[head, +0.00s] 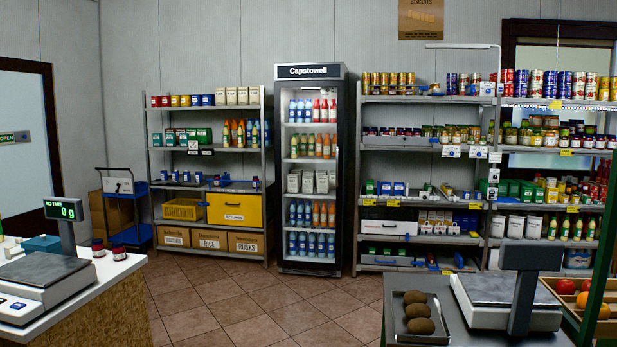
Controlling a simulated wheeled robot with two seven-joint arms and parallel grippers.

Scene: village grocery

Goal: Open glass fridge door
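The glass fridge (311,70) stands upright against the back wall, between two shelf units, with a "Capstowell" sign on top. Its glass door (311,216) looks shut, and bottles and cartons show on several shelves behind it. The fridge is some distance away across the floor. Neither of my grippers is in the head view.
A counter with a scale (40,275) is at the front left. A grey table (455,315) with a tray of brown produce (419,312) and another scale (505,290) is at the front right. The tiled floor (255,305) between them is clear up to the fridge.

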